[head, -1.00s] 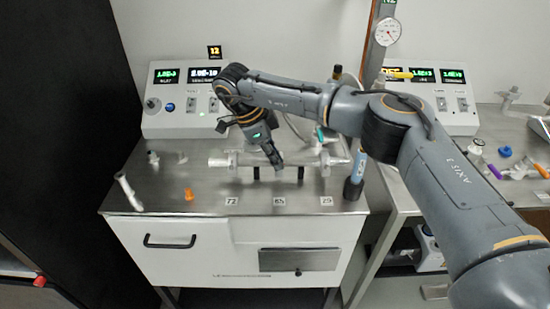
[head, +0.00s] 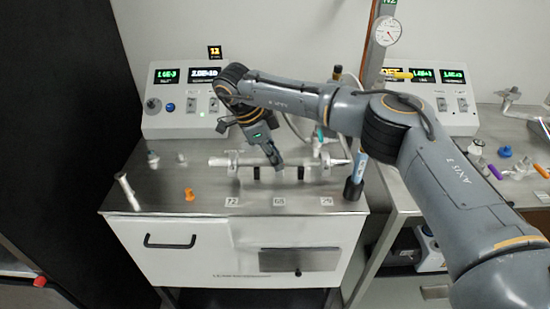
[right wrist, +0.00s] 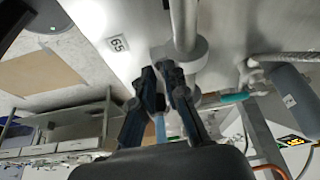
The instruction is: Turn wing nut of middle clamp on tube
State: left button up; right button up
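A pale horizontal tube (head: 325,161) with flanges and clamps lies on dark supports on the steel bench. My right gripper (head: 277,162) points down at its middle and covers part of it. My left gripper is not in view.
A blue-and-black handheld tool (head: 355,178) stands upright right of the tube. An orange part (head: 190,194) and a pale tube piece (head: 127,191) are at the bench's left. Number cards (head: 279,202) line the front edge. A control console (head: 180,105) stands behind.

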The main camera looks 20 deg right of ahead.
jog(key=shift+o, duration=1)
jog(key=shift+d, duration=0.2)
jog(key=v, duration=0.8)
jog(key=shift+f, duration=0.1)
